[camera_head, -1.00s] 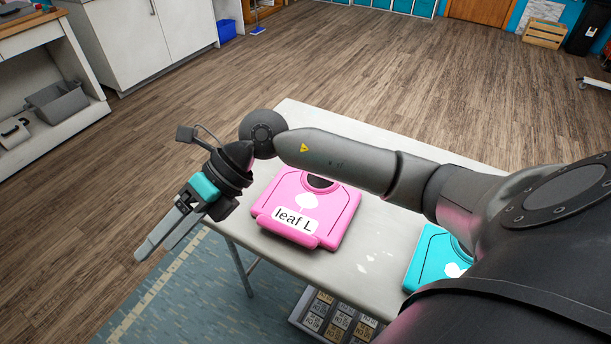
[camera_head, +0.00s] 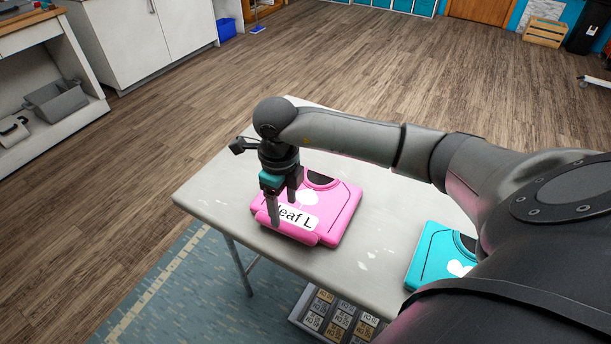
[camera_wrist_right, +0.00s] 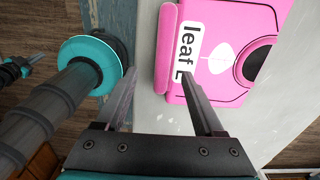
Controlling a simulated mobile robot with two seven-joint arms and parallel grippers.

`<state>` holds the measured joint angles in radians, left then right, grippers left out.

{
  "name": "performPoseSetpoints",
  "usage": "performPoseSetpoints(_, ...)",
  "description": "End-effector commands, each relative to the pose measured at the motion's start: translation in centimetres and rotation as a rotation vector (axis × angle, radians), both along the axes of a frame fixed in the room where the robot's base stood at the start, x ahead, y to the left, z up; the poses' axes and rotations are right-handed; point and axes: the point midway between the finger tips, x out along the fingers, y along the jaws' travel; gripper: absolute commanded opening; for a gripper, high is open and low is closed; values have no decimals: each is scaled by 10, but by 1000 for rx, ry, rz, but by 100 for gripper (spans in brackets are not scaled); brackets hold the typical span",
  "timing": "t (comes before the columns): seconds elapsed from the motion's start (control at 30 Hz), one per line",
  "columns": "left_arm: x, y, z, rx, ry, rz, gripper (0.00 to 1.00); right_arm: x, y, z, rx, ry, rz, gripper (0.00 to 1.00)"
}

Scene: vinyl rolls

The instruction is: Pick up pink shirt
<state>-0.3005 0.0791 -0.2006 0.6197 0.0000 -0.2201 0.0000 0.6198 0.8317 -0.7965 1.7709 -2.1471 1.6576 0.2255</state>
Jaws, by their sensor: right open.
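The pink shirt (camera_head: 335,213) lies folded flat on the white table, with a white label reading "leaf L" and a white leaf print. My right gripper (camera_head: 285,215) points down at the shirt's label edge in the head view, its fingers partly covering the label. In the right wrist view the pink shirt (camera_wrist_right: 218,45) is at the upper right. There the open, empty right gripper (camera_wrist_right: 160,85) has one finger over the label end and the other beyond the table edge. Whether the fingers touch the shirt cannot be told. My left gripper is not in view.
A teal folded shirt (camera_head: 432,252) lies at the table's right, partly behind my arm. The table (camera_head: 215,195) is bare to the left of the pink shirt. A box of small labelled items (camera_head: 335,318) sits below the table's front edge.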

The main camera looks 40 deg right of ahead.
Motion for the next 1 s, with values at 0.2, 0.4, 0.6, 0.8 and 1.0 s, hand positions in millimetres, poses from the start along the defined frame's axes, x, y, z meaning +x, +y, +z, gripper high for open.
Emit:
performPoseSetpoints(0.2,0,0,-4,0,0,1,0,0,0,-18,0,0,1,70)
performPoseSetpoints(0.4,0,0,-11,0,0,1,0,5,-3,-45,2,2,-1,70)
performPoseSetpoints(0.6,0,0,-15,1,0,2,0,6,-4,-67,2,1,1,70)
performPoseSetpoints(0.8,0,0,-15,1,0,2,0,6,-4,-69,1,0,1,70)
performPoseSetpoints(1.0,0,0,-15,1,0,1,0,6,-4,-69,1,0,1,55)
